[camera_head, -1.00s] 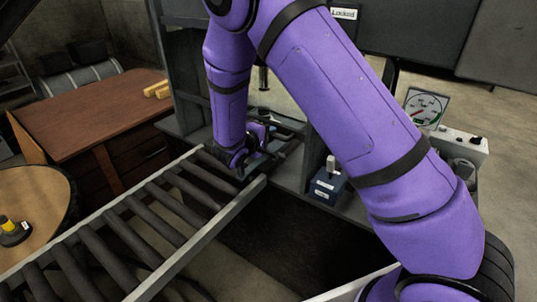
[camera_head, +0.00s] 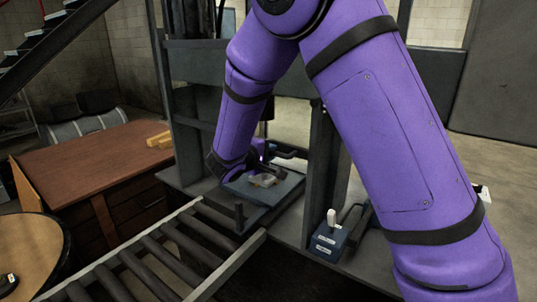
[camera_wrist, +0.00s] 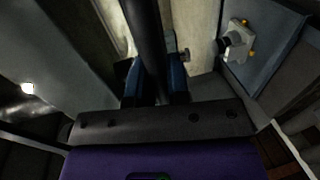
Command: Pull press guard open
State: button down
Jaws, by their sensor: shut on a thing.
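My gripper (camera_wrist: 155,80) is shut on a dark round bar (camera_wrist: 145,35) in the wrist view, one blue-padded finger on each side of it. The bar looks like the press guard's handle; the guard panel itself cannot be made out clearly. In the head view my gripper (camera_head: 268,167) is inside the grey press frame (camera_head: 317,175), partly hidden by my purple arm. A blue-grey plate (camera_head: 285,190) with a small pale part (camera_head: 263,180) lies just below it. Both also show at the wrist view's upper right, the plate (camera_wrist: 273,30) and the part (camera_wrist: 238,42).
A roller conveyor (camera_head: 225,268) runs up to the press from the lower left. A blue switch box (camera_head: 326,245) with a white knob stands on the press bed at right. A brown desk (camera_head: 85,160) and a round table (camera_head: 30,250) stand at left.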

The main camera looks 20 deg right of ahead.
jog(key=c, duration=1.1)
grip_release()
jog(key=shift+s+a, duration=0.1)
jog(key=v, duration=1)
jog(key=shift+s+a, duration=0.15)
jog(key=shift+a, duration=0.1)
jog(key=shift+d+r, duration=0.1)
jog(key=s+d+r+m+g+y, duration=0.2)
jog(key=s+d+r+g, duration=0.2)
jog(key=s+d, duration=0.3)
jog(key=s+d+r+m+g+y, duration=0.2)
jog(key=s+d+r+m+g, duration=0.1)
jog(key=s+d, duration=0.35)
jog(key=s+r+m+t+y, duration=0.1)
jog(key=s+y, duration=0.3)
jog(key=s, duration=0.4)
jog(key=s+r+m+t+y, duration=0.1)
jog(key=s+r+y, duration=0.3)
jog(key=s, duration=0.5)
jog(key=shift+s+d+t+y, duration=0.15)
jog(key=shift+d+t+y, duration=0.15)
jog(key=shift+d+t, duration=0.25)
